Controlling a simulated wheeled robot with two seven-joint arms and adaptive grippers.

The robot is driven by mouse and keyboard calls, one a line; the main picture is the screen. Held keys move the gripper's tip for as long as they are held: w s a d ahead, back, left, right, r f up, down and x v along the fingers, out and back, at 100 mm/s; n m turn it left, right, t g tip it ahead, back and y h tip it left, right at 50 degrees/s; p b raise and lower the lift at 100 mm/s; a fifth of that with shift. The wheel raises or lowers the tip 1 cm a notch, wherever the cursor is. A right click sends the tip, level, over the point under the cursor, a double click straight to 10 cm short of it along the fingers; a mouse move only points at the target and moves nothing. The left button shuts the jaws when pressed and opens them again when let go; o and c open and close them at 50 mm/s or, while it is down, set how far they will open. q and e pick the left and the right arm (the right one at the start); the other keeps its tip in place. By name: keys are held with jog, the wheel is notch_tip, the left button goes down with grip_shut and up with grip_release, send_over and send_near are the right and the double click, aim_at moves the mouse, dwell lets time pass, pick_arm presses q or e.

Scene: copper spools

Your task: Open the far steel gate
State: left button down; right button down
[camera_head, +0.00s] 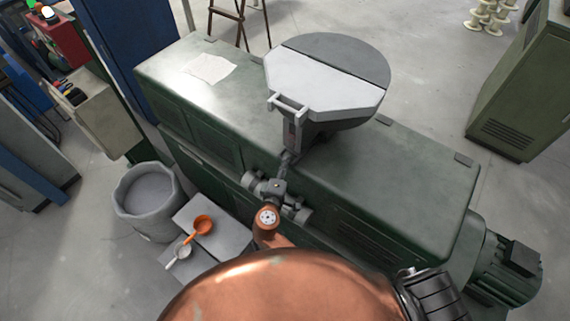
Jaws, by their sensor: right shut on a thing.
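A grey steel hopper (330,85) with a light lid and a bar handle (288,104) stands on the green machine (410,170). My right gripper (286,161) is at the foot of the neck, at the machine's near top edge. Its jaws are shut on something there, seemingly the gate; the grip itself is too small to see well. My left gripper is not in view.
A grey bin (149,198) stands on the floor left of the machine. A motor (502,268) juts out at right. A green cabinet (520,90) stands at far right.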

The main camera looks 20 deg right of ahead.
jog(key=s+a, duration=0.1)
jog(key=a, duration=0.1)
jog(key=s+a, duration=0.2)
jog(key=shift+f+b, duration=0.1)
jog(key=shift+b, duration=0.3)
jog(key=c, duration=2.2)
grip_release()
jog(key=shift+d, duration=0.15)
